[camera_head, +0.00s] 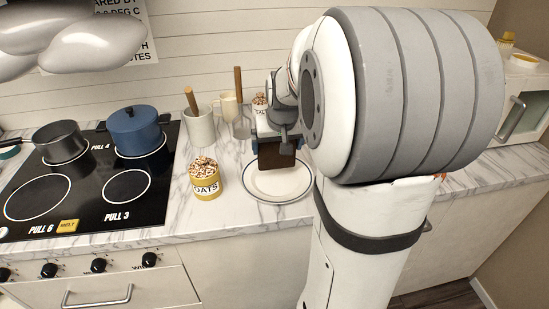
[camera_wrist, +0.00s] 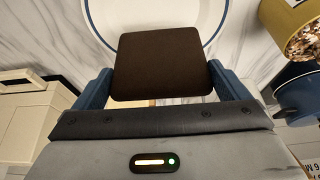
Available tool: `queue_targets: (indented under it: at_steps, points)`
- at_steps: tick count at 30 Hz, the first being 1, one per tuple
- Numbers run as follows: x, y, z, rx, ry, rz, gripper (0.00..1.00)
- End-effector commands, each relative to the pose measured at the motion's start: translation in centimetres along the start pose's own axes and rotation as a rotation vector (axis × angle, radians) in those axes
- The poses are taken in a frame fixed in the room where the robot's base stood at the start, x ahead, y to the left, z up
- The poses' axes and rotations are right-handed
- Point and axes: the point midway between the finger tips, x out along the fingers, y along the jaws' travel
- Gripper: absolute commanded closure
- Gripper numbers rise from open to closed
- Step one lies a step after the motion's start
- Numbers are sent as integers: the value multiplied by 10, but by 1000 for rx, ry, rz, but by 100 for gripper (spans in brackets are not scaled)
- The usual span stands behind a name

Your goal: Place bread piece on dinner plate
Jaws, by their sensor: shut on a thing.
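My gripper (camera_head: 279,141) is shut on a dark brown bread piece (camera_head: 284,155). In the wrist view the bread (camera_wrist: 163,62) sits between the two blue fingers of my gripper (camera_wrist: 162,85). The white dinner plate (camera_head: 263,188) with a dark blue rim lies on the marble counter. In the head view the bread overlaps the back part of the plate, standing roughly upright. In the wrist view the plate's rim (camera_wrist: 222,27) shows behind the bread. I cannot tell whether the bread touches the plate.
A yellow oats tub (camera_head: 206,184) stands close left of the plate. Behind are a white mug (camera_head: 200,128) with a wooden handle in it and another cup (camera_head: 228,106). The black stove (camera_head: 90,178) with a blue pot (camera_head: 136,133) and a dark pan (camera_head: 60,143) is at left.

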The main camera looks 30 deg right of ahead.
Motion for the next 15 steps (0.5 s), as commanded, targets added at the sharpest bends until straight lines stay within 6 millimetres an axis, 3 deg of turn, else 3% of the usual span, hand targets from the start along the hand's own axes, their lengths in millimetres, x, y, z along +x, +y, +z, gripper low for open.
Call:
queue_targets:
  at_steps: [9, 15]
  points:
    - [35, -1, 15, -1, -2, -1, 27]
    - [37, -1, 15, -2, 1, -1, 27]
